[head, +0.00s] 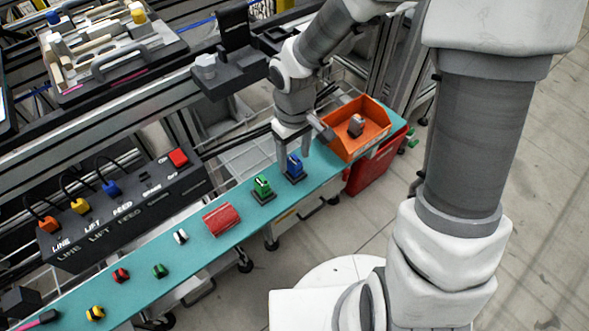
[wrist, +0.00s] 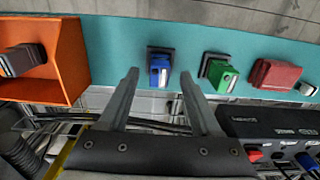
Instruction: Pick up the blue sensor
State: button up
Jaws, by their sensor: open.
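The blue sensor (head: 294,167) stands on a small dark base on the teal shelf, between the green sensor and the orange bin. It also shows in the wrist view (wrist: 160,72), just beyond and between my fingertips. My gripper (head: 292,146) is over the shelf at the blue sensor, with its fingers pointing down. In the wrist view my gripper (wrist: 158,76) is open, with one finger on each side of the sensor's line. Nothing is between the fingers' inner faces that I can see held. Whether a finger touches the sensor cannot be told.
A green sensor (head: 262,187) on a dark base and a red block (head: 219,218) stand to the left. An orange bin (head: 372,143) holding a grey-brown part (head: 356,126) is to the right. A black control box (head: 130,205) lies behind the shelf. Several small parts lie further left.

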notch_tip(320, 180, down, 2)
grip_shut()
dwell(0.4)
jog(key=shift+r, duration=0.1)
